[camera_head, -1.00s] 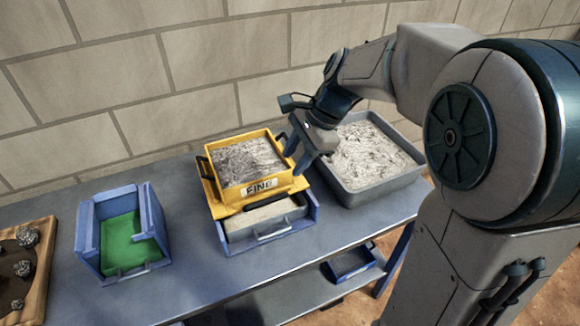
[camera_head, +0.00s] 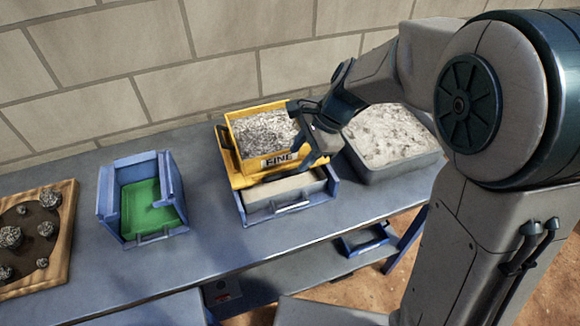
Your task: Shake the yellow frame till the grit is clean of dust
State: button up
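The yellow frame (camera_head: 278,160), marked FINE, holds speckled grey grit (camera_head: 263,132) and sits on a yellow support over a blue bin (camera_head: 289,205). A pale layer of dust (camera_head: 285,188) shows in that bin. My gripper (camera_head: 315,145) is at the frame's right side, where the right handle is, and appears shut on it. The fingers hide that handle and part of the right wall. The black left handle (camera_head: 222,136) is free.
A grey tub (camera_head: 400,168) of pale material stands close on the right, partly behind my arm. A blue bin with a green floor (camera_head: 150,207) stands on the left. A wooden tray (camera_head: 62,235) with dark lumps lies farther left. The bench front (camera_head: 230,250) is clear.

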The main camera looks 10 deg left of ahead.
aim_at(288, 173)
jog(key=x, duration=0.6)
jog(key=shift+f, duration=0.1)
